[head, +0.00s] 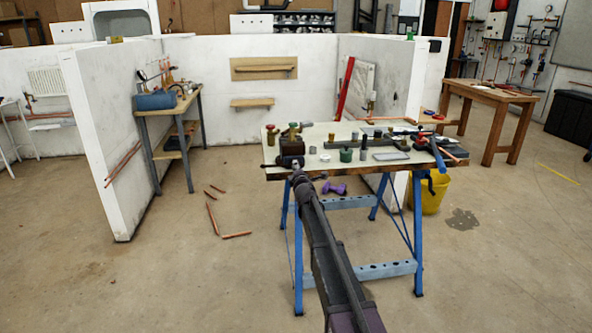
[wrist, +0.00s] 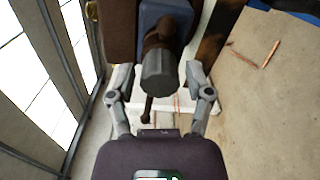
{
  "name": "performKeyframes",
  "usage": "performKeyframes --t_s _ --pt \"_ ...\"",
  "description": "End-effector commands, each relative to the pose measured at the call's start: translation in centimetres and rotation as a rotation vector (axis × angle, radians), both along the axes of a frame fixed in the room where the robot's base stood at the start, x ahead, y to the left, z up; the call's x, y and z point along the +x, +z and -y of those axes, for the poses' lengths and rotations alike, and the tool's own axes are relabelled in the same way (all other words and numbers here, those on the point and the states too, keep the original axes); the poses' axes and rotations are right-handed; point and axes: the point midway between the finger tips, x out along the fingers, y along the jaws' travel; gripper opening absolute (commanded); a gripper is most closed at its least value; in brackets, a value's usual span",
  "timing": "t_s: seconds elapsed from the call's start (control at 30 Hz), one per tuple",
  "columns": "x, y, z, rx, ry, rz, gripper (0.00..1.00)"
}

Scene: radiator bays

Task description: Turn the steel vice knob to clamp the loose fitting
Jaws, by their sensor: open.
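The steel vice knob (wrist: 158,68) is a dark grey cylinder on the vice's brown screw in the wrist view. My gripper (wrist: 158,74) is open, with one finger on each side of the knob and a visible gap on both sides. A thin brown bar hangs below the knob. In the head view the dark vice (head: 290,152) sits at the near left corner of the workbench (head: 345,166). My gripper (head: 298,176) is small there, at the vice's near side. I cannot tell which piece is the loose fitting; a brassy piece (head: 293,131) shows above the vice.
The bench top holds several small parts, including a green cup (head: 346,155) and a grey tray (head: 391,156). Blue trestle legs (head: 298,260) stand below. A purple dumbbell-like object (head: 334,188) and a yellow bucket (head: 430,192) are nearby. Floor is open to the left, with copper pipes (head: 212,218).

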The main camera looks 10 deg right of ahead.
Motion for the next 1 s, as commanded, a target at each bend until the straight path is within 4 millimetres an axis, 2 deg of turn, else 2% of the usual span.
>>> performKeyframes --t_s 0.07,0.2,0.3,0.57,1.0 --pt "-0.01 0.00 0.00 0.000 0.000 0.000 0.66" --pt "-0.01 0.00 0.00 0.001 0.000 0.000 0.24" --pt "-0.01 0.00 0.00 0.001 0.000 0.000 0.00" --pt "0.01 0.01 0.00 0.067 0.000 0.000 0.00" --pt "0.00 0.01 -0.01 0.632 0.000 0.000 0.00"
